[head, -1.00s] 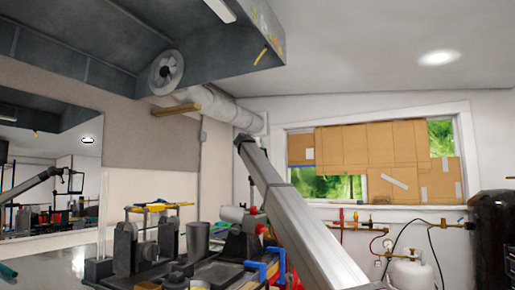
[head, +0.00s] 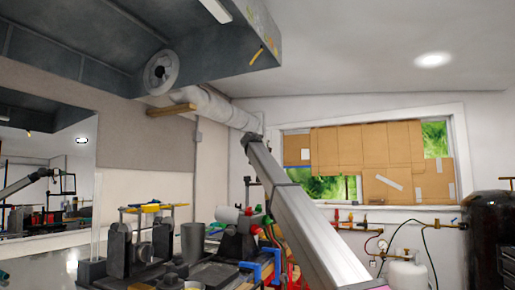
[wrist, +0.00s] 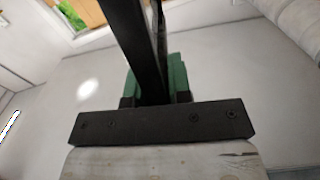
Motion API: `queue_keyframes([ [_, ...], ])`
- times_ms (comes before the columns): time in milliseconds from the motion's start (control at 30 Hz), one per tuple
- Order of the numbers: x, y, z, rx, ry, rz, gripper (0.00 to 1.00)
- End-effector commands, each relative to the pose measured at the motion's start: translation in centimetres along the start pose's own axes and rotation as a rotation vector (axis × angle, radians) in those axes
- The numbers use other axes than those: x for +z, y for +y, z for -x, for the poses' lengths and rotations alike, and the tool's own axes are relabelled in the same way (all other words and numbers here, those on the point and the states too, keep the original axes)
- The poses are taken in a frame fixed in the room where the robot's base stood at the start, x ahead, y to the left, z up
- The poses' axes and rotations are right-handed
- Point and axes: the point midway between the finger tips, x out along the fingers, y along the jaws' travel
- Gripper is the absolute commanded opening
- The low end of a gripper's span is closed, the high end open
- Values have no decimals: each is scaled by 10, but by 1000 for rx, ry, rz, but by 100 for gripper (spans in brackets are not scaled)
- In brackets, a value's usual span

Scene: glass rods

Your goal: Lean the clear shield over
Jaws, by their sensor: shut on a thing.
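My gripper (wrist: 157,88) shows in the wrist view as green pads on either side of a dark upright bar (wrist: 138,38). It is shut on this bar, which looks like part of the clear shield's frame. A wide black crosspiece with screws (wrist: 160,122) and a pale wooden piece (wrist: 165,161) are in front, hiding part of the grip. I cannot make out the clear pane itself. A mirror shows an arm and a dark rectangular frame reflected.
The bench below carries a grey metal cylinder (head: 191,242), dark upright blocks (head: 120,248), a blue clamp (head: 262,268) and other tools close to my arm. The mirror (head: 45,150) is at left.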

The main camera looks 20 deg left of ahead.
Motion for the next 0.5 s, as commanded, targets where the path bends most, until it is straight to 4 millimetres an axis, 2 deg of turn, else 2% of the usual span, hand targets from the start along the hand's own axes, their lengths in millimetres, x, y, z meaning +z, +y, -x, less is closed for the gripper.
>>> queue_keyframes([
  [200,2,26,1,1,0,-74,0],
  [500,4,39,1,0,0,-70,0],
])
